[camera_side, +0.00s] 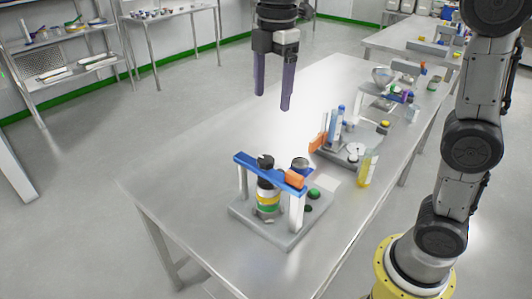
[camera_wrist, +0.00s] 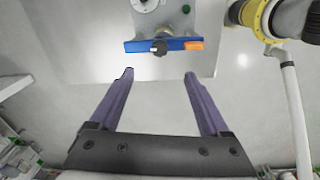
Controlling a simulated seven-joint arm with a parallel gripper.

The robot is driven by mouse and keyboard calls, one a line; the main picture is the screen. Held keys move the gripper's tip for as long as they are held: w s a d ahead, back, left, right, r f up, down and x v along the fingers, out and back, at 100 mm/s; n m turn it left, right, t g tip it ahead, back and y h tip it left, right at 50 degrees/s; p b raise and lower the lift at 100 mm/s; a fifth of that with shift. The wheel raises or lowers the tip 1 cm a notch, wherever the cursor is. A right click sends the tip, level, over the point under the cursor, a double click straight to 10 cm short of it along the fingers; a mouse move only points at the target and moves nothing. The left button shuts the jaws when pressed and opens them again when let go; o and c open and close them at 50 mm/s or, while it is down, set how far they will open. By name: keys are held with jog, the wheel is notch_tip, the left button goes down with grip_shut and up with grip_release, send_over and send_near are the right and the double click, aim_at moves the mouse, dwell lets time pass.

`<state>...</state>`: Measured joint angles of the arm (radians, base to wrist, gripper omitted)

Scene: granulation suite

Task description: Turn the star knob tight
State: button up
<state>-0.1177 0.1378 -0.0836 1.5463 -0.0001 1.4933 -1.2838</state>
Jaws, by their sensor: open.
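The star knob, a small black knob (camera_side: 265,161), sits on top of a blue crossbar (camera_side: 246,161) held by two pale posts on a grey base plate (camera_side: 262,226). In the wrist view the black knob (camera_wrist: 159,47) shows near the middle of the blue crossbar (camera_wrist: 140,45). Under the bar stands a bottle with yellow and green bands (camera_side: 267,197). My gripper (camera_side: 272,101) is open and empty, with purple fingers pointing down, high above the table and apart from the knob. In the wrist view its fingertips (camera_wrist: 158,74) are spread wide.
An orange block (camera_side: 294,179) is on the crossbar's right end. Behind the fixture stand a second grey tray with tubes (camera_side: 341,122) and a yellow bottle (camera_side: 368,168). The steel table (camera_side: 200,155) is clear at left. Shelves (camera_side: 65,50) stand farther back.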

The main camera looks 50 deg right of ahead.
aim_at(266, 159)
jog(key=shift+g, duration=0.3)
jog(key=f, duration=1)
jog(key=w+f, duration=0.1)
jog(key=f, duration=0.4)
jog(key=shift+a+f, duration=0.3)
jog(key=shift+f, duration=0.05)
grip_shut()
